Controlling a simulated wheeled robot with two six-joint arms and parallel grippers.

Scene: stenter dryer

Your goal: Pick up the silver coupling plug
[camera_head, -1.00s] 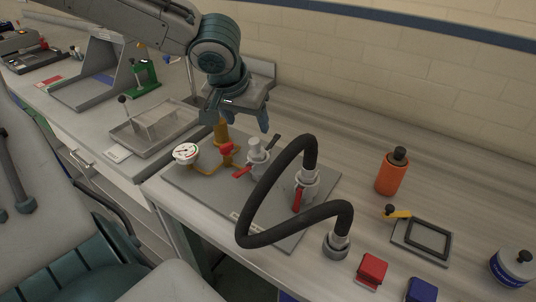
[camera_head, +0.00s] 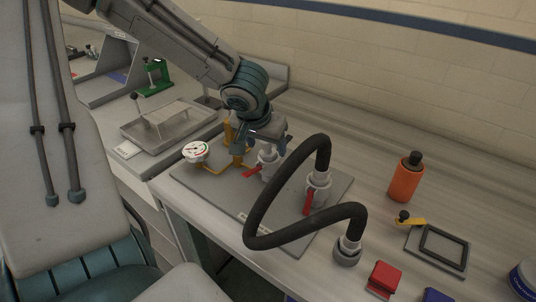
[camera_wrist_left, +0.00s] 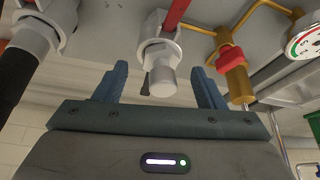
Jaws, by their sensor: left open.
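The silver coupling plug (camera_wrist_left: 163,80) shows in the left wrist view as a short cylinder on a silver valve body. In the head view its silver fitting (camera_head: 268,157) stands on the grey plate, with its top partly hidden by my gripper. My left gripper (camera_wrist_left: 159,70) is open, with one blue finger on each side of the plug and visible gaps to it. In the head view my left gripper (camera_head: 262,138) is right above the fitting. My right gripper is not in view.
On the grey plate (camera_head: 225,192) are a pressure gauge (camera_head: 195,151), yellow pipes, red-handled valves and a second fitting (camera_head: 318,187) with a black hose (camera_head: 262,220) arching close by. An orange bottle (camera_head: 405,180) and a red block (camera_head: 383,280) stand to the right.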

